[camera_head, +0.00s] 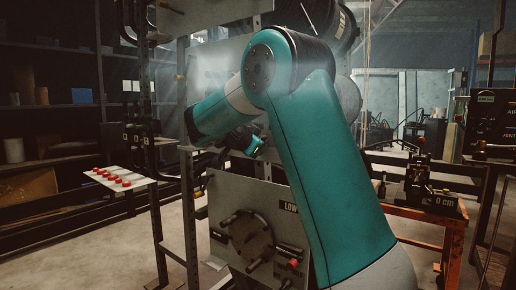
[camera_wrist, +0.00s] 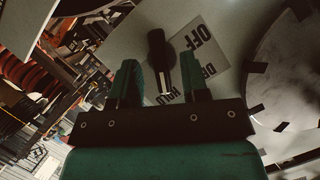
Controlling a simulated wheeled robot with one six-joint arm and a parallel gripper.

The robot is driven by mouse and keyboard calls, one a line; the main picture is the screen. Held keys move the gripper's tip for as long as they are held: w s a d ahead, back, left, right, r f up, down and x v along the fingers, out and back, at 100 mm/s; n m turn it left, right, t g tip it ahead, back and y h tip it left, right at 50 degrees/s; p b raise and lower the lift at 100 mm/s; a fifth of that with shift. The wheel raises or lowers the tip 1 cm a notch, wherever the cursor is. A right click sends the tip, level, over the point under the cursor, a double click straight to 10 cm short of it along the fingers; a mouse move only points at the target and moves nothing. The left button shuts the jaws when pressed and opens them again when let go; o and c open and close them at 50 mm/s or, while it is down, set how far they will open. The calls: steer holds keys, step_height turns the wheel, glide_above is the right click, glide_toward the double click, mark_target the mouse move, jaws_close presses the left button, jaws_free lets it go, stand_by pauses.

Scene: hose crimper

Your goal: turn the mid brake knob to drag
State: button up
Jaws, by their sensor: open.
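The mid brake knob (camera_wrist: 158,48) is a dark, elongated handle on a pale panel in the wrist view. A label plate (camera_wrist: 205,40) beside it reads OFF, with further words partly hidden behind a finger. My gripper (camera_wrist: 158,62) is open, its two green fingers on either side of the knob. I cannot tell whether a finger touches it. In the head view my gripper (camera_head: 254,145) is small and partly hidden by my arm, which also covers the knob. I cannot tell exactly which label word the knob points at.
A large dark disc (camera_wrist: 290,80) stands right of the knob in the wrist view. In the head view, a lower panel (camera_head: 222,188) marked LOW carries a pegged hub (camera_head: 248,238) and a red knob (camera_head: 293,262). A shelf with red buttons (camera_head: 115,178) juts out left. An orange bench (camera_head: 420,214) stands right.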

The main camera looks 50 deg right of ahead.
steer(key=shift+x, duration=1.25)
steer(key=c, duration=0.6)
